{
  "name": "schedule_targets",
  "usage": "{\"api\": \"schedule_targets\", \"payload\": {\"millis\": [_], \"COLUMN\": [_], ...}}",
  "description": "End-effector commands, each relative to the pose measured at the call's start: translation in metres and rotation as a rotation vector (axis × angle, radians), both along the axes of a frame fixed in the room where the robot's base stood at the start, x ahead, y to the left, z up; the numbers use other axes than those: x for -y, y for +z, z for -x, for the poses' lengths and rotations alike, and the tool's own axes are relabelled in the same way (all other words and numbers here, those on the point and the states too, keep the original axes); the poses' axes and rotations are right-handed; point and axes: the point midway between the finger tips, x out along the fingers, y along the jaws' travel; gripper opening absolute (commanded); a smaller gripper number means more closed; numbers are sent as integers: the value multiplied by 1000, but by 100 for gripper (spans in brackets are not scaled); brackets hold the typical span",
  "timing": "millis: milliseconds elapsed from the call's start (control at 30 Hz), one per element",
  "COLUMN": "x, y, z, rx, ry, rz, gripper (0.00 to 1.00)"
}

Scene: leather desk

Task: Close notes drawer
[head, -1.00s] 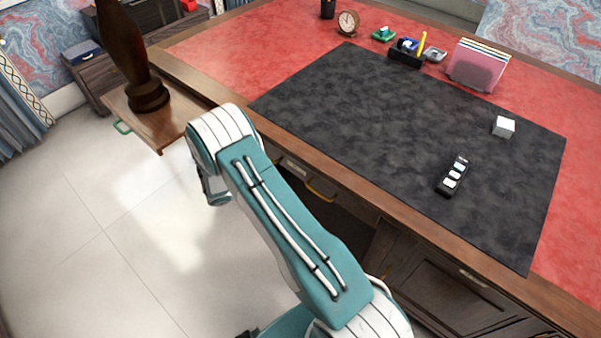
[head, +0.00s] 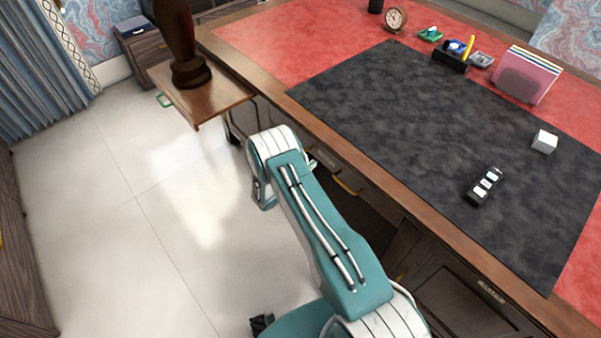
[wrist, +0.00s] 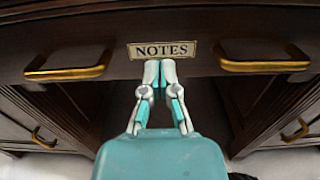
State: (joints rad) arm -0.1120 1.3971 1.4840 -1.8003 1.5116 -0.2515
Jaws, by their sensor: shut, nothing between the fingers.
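The notes drawer (wrist: 200,62) fills the top of the wrist view. Its front is dark wood with a framed NOTES label (wrist: 162,50) and two brass handles, left (wrist: 68,71) and right (wrist: 264,64). My gripper (wrist: 160,66) is shut and empty, its fingertips just below the label, close to the front; contact is unclear. In the head view the label (head: 326,158) and one handle (head: 347,184) show under the desk edge, and the front looks near flush with the desk. My arm hides the left part of the drawer and most of my gripper there.
Floor at left is clear.

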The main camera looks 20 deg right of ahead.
Motion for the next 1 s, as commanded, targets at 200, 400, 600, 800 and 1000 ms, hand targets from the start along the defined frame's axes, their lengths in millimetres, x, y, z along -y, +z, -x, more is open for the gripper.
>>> {"api": "schedule_targets", "payload": {"millis": [200, 400, 600, 800, 1000], "x": [34, 46, 46, 52, 82], "y": [0, -1, 0, 0, 0], "z": [-12, -16, -17, -18, -29], "rx": [0, -2, -2, -1, 1], "ry": [-3, 0, 0, -2, -4], "rz": [0, 0, 0, -1, -1], "gripper": [0, 0, 0, 0, 0]}}
